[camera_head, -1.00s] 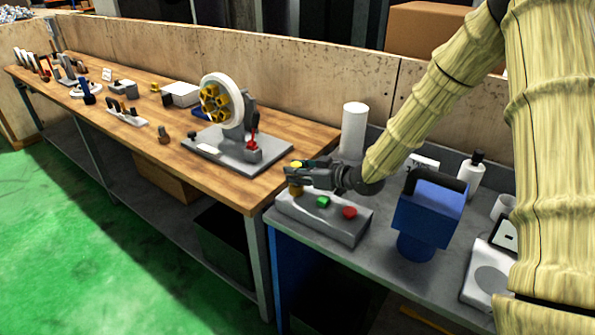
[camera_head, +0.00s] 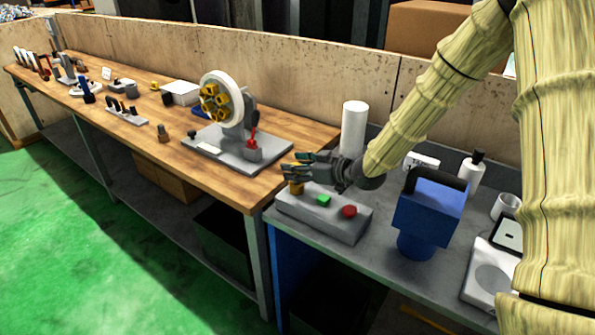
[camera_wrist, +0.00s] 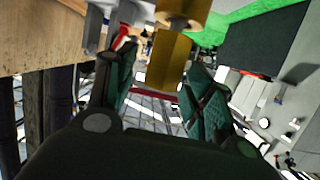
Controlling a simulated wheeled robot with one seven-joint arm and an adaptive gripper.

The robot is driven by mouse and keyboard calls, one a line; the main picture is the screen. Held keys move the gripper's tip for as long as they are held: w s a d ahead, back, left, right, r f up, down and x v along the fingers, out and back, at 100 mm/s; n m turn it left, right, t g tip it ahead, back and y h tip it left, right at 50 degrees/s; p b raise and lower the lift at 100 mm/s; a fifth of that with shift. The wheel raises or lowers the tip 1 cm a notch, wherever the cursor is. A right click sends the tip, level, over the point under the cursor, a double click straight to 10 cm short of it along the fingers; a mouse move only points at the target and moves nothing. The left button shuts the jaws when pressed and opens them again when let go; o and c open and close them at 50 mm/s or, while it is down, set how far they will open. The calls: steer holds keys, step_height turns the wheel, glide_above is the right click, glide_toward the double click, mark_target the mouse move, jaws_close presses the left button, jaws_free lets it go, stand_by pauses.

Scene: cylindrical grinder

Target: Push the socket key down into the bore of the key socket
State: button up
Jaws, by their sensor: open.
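A yellow block-shaped piece, which looks like the socket key (camera_wrist: 168,62), shows between my open fingers in the wrist view, with gaps at its sides. Its end meets a round brass-coloured part, apparently the key socket (camera_wrist: 184,10). In the head view a yellow piece (camera_head: 296,187) stands at the left end of the grey button box (camera_head: 322,214), just under my fingers. I cannot tell key from socket there, nor how deep the key sits. My gripper (camera_head: 291,164) is open above that end, its fingers pointing left.
The box has a green button (camera_head: 323,200) and a red button (camera_head: 348,211). A white cylinder (camera_head: 354,128) stands behind, and a blue handled unit (camera_head: 428,218) to the right. The wooden bench (camera_head: 270,187) on the left bears a wheel fixture (camera_head: 222,100).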

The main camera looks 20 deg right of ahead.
step_height(320, 180, up, 8)
steer(key=shift+r, duration=0.1)
stand_by(0.4)
